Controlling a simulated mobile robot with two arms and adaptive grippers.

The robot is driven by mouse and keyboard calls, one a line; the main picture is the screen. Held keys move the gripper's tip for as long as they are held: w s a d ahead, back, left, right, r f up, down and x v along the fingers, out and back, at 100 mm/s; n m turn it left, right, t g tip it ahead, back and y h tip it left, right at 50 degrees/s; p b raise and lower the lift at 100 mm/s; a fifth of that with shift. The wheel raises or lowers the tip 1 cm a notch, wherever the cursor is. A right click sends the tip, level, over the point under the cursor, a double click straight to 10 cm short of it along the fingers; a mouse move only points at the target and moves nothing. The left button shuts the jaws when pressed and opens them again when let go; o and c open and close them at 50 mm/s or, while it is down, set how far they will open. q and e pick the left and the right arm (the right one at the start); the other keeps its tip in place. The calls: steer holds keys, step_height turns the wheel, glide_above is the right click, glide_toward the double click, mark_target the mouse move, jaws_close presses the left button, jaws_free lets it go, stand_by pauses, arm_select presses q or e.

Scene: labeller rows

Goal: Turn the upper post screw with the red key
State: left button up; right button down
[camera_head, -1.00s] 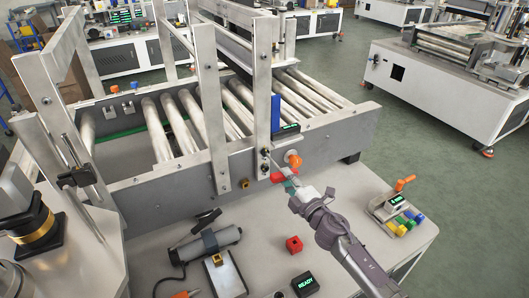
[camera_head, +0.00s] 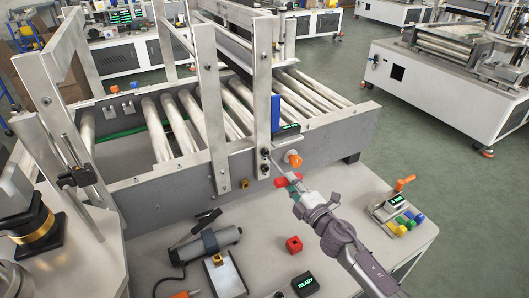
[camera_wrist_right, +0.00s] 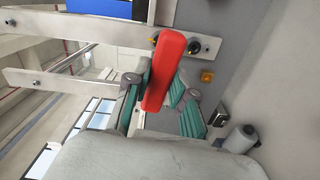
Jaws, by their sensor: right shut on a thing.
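The red key (camera_head: 289,180) is in my right gripper (camera_head: 294,187), in front of the upright metal post (camera_head: 262,90). The lower screw (camera_head: 265,168) is just below. In the right wrist view the red handle (camera_wrist_right: 165,70) lies between the teal fingers of the right gripper (camera_wrist_right: 160,102), and its far end hides part of the post. My left gripper is not in view.
An orange knob (camera_head: 293,160) sits close right of the post. A box with coloured buttons (camera_head: 397,212) stands at the right. The roller conveyor (camera_head: 200,115) lies behind.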

steer(key=v, duration=0.5)
steer(key=shift+p, duration=0.4)
steer(key=s+m+h, duration=0.2)
steer(key=s, duration=1)
steer(key=s+d+r+m+h, duration=0.1)
steer(key=s+d+r+h, duration=0.1)
steer(key=s, duration=0.3)
steer(key=s+d+r+m+t+h, duration=0.1)
steer(key=s+r+h, duration=0.1)
steer(key=s+r, duration=0.3)
steer(key=shift+s+d+h, duration=0.4)
stand_by(0.8)
